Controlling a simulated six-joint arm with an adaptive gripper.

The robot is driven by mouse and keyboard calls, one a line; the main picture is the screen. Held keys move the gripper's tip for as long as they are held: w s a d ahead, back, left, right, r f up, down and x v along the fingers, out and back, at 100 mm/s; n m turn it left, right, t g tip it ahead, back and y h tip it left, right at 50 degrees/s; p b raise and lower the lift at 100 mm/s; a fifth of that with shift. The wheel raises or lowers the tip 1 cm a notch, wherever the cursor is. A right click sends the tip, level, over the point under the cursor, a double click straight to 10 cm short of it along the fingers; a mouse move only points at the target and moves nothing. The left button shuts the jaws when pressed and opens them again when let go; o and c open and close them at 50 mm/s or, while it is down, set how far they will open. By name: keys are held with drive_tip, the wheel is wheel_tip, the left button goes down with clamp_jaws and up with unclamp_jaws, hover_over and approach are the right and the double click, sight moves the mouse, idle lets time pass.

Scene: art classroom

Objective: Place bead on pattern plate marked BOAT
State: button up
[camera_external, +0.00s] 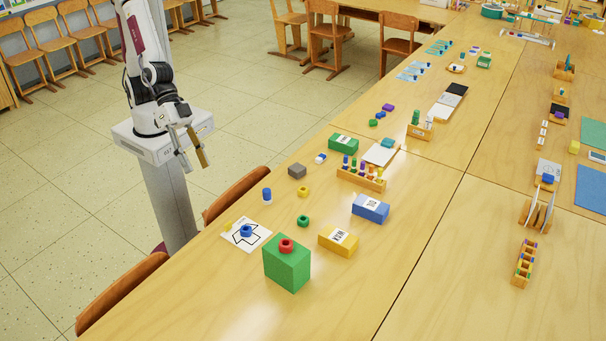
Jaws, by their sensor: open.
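A white pattern plate (262,236) with a black outline lies at the near left of the table; I cannot read any word on it. A blue ring bead (246,231) sits on it, and a small yellow piece (228,225) is at its left corner. A red bead (286,245) rests on top of a green box (287,269). A green bead (303,221) and a yellow bead (303,191) lie on the bare table. My gripper (192,152) is open and apart from all beads, left of the table and above the floor.
A blue cylinder (267,195) stands behind the plate. Chairs (236,196) line the left edge. The table's near right is clear.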

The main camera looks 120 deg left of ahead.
drive_tip(key=s+a+r+m+g+y, duration=0.1)
drive_tip(key=s+a+r, duration=0.3)
drive_tip(key=s+a, duration=0.5)
drive_tip(key=s+a+r+m+g+y, duration=0.1)
drive_tip(key=s+a+r+g+y, duration=0.1)
drive_tip(key=s+a+r, duration=0.3)
drive_tip(key=s+a, duration=0.4)
drive_tip(key=s, duration=0.5)
drive_tip(key=shift+a+m, duration=0.3)
drive_tip(key=shift+m, duration=0.1)
drive_tip(key=shift+r, duration=0.1)
idle(5.2)
